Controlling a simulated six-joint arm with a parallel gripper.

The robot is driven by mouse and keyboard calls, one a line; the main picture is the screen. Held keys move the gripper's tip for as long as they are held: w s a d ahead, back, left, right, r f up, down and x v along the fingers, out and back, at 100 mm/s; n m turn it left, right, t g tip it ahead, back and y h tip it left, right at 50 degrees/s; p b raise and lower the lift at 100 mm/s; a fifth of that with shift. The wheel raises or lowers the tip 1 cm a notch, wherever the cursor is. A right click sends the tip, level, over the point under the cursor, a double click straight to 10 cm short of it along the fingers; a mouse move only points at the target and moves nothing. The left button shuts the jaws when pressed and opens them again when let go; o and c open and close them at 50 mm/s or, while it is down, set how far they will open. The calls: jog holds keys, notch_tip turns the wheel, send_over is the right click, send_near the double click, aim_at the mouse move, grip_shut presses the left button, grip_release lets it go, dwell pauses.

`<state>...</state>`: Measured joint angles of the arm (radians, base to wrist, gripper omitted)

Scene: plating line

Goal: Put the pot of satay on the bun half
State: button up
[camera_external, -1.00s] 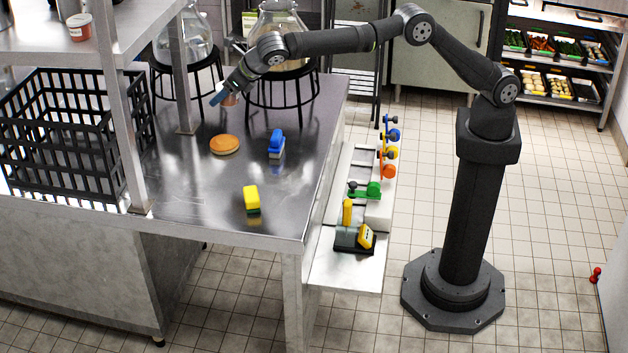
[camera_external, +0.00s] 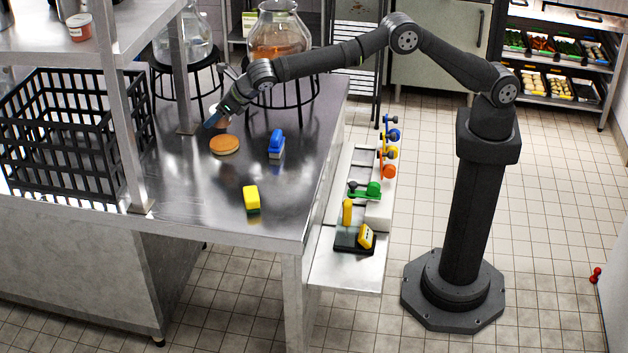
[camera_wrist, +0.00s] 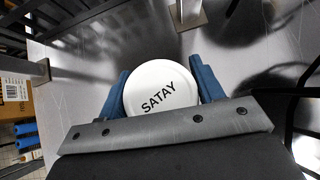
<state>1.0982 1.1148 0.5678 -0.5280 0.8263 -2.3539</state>
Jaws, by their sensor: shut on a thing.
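The bun half (camera_external: 224,145) lies flat on the steel table, round and orange-brown. My gripper (camera_external: 214,118) is just behind it in the external view, slightly left. Its blue fingers are shut on the pot of satay (camera_wrist: 160,88); in the wrist view the white lid reading SATAY sits between them. In the external view the pot is small and partly hidden by the fingers. Its height above the table is hard to tell. The bun half does not show in the wrist view.
A shelf post (camera_external: 183,75) and a black crate (camera_external: 75,135) are left. Glass vessels (camera_external: 277,35) on black stands are behind. The table's front is mostly clear.

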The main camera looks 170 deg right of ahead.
aim_at(219, 139)
jog(key=shift+f, duration=2.5)
jog(key=shift+f, duration=0.2)
jog(key=o, duration=1.1)
jog(key=shift+r, duration=0.1)
jog(key=shift+a+r, duration=0.35)
jog(key=shift+r, duration=0.15)
jog(key=v, duration=1.1)
jog(key=shift+d+f, duration=0.1)
jog(key=shift+f, duration=0.05)
